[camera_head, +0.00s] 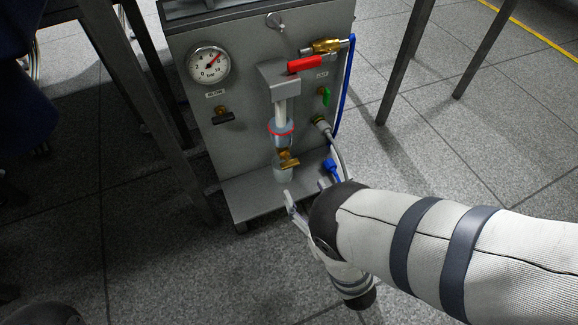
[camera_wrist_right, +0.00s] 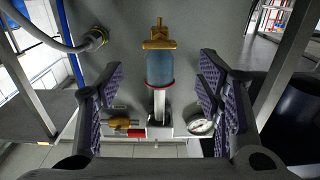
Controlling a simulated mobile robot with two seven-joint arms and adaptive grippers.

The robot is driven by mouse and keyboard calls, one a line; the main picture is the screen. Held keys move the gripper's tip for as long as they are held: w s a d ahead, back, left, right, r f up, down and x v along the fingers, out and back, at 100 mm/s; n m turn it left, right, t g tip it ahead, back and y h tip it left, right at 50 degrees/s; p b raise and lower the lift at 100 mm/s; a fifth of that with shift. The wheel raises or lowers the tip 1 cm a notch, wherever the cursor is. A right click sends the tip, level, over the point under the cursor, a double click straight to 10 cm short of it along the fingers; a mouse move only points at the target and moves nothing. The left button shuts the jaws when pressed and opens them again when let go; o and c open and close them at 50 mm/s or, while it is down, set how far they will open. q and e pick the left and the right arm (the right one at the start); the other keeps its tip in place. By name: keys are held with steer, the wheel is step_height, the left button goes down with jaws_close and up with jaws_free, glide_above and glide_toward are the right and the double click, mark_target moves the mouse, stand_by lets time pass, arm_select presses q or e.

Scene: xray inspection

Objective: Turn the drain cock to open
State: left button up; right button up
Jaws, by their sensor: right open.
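The drain cock (camera_head: 288,160) is a small brass valve under the clear filter bowl (camera_head: 281,132) with a red ring, on the front of a grey cabinet. In the right wrist view, which is upside down, the drain cock (camera_wrist_right: 159,38) is at the top middle, above the bluish bowl (camera_wrist_right: 160,70). My right gripper (camera_head: 308,194) is open and empty, low in front of the cabinet, below and slightly right of the cock and apart from it. Its two padded fingers (camera_wrist_right: 160,95) stand wide on either side of the bowl in the wrist view. My left gripper is not in view.
The floor in front is clear.

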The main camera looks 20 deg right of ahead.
mark_target(291, 167)
steer(key=w+b, duration=0.3)
steer(key=w, duration=0.5)
steer(key=shift+w+a+f, duration=0.1)
steer(key=shift+w+a, duration=0.05)
steer(key=shift+w, duration=0.1)
steer(key=c, duration=1.2)
